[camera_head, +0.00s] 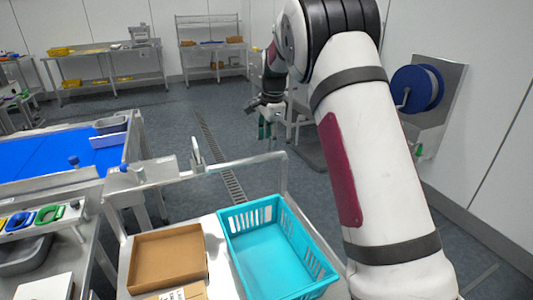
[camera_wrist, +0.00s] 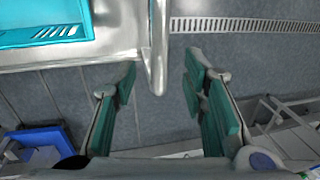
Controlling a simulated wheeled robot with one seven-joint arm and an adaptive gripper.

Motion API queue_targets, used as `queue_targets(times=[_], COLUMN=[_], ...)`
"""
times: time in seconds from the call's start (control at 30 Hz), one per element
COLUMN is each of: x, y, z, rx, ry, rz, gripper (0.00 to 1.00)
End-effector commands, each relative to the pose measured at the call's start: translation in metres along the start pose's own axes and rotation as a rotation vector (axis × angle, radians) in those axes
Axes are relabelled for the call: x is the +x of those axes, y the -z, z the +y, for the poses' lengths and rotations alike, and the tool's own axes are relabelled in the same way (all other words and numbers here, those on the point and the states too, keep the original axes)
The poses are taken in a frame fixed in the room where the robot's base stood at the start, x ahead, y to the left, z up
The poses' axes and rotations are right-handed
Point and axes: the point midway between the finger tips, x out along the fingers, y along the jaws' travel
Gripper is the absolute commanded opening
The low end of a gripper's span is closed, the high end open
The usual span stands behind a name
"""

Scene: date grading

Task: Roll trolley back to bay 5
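A steel trolley (camera_head: 217,238) stands in front of me, with a raised tubular rail (camera_head: 240,163) along its far side. A turquoise crate (camera_head: 277,243) and an open brown cardboard box (camera_head: 168,257) are on its top. My gripper (camera_head: 267,125) hangs near the rail's far right corner. In the wrist view my gripper (camera_wrist: 160,75) is open and empty, fingers wide apart. The trolley's rail (camera_wrist: 158,45) shows in the gap between the fingers there, not gripped; its depth relative to the fingertips is unclear. The turquoise crate (camera_wrist: 40,30) is at upper left. No bay number is readable.
A blue-topped table (camera_head: 60,158) stands at left, and a steel bench with coloured-rimmed holders (camera_head: 35,218) at near left. A hose reel (camera_head: 417,89) is on the right wall. A floor drain (camera_head: 215,150) crosses the open grey floor beyond the trolley. Shelves (camera_head: 105,65) line the back wall.

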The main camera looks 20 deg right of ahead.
Motion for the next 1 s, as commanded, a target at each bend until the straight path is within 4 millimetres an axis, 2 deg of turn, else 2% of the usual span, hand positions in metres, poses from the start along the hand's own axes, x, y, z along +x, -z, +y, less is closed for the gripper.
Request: queue_targets(times=[0.1,0.33,0.5,0.77,0.83,0.93,0.97,1.0], x=[0.024,0.055,0.064,0.065,0.065,0.065,0.065,0.065], y=[0.000,0.000,0.000,0.000,0.000,0.000,0.000,0.000], z=[0.001,0.000,0.000,0.000,0.000,0.000,0.000,0.000], rx=[0.000,-0.001,-0.001,-0.001,-0.001,-0.001,-0.001,-0.001], ry=[-0.002,-0.001,0.000,0.001,0.001,0.001,0.001,0.001], rz=[0.000,0.000,0.000,0.000,0.000,0.000,0.000,0.000], gripper=[0.39,0.39,0.39,0.39,0.28,0.05,0.00,0.00])
